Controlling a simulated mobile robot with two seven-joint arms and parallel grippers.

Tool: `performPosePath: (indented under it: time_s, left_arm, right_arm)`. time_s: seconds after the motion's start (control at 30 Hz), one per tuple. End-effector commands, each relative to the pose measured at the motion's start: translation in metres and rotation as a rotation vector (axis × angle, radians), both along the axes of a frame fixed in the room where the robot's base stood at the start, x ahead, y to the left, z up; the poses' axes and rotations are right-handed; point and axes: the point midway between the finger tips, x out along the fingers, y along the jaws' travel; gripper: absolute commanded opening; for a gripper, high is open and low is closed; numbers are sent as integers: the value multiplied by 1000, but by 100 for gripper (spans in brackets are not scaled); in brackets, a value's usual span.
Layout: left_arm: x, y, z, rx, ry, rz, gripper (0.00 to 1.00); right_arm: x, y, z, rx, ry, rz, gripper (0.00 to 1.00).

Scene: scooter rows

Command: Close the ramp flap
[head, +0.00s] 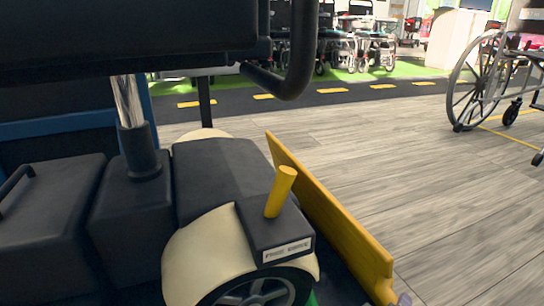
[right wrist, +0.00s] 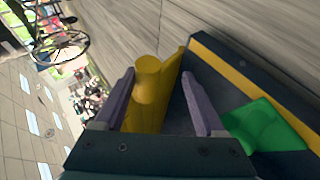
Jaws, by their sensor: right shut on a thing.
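The yellow ramp flap (head: 335,222) stands raised on edge beside the scooter in the head view. In the right wrist view, part of a yellow panel, seemingly the flap (right wrist: 177,76), shows just behind a yellow round post (right wrist: 147,90). My right gripper (right wrist: 157,76) has its two fingers on either side of this post and is shut on it. Whether the post is fixed to the flap I cannot tell. My left gripper is in neither view.
A yellow lever (head: 281,192) stands on the scooter's black box, above a cream fender (head: 205,262). A green block (right wrist: 262,125) lies beside the right finger, near a dark yellow-edged surface (right wrist: 225,65). A wheelchair (head: 490,80) stands at right; the wooden floor between is clear.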

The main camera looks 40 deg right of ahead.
Motion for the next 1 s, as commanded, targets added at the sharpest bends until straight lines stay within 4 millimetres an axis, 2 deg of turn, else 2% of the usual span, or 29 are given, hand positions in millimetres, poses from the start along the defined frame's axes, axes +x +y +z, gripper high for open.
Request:
performPosePath:
  time_s: [0.47,0.57,0.8,1.0]
  left_arm:
    - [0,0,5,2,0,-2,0]
    - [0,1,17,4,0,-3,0]
    - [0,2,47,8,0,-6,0]
    - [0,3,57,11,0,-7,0]
  right_arm:
    - [1,4,6,1,-3,1,64]
    - [-2,14,17,3,-2,2,64]
    - [-13,51,48,2,-2,1,64]
    - [-19,70,60,-3,-1,1,64]
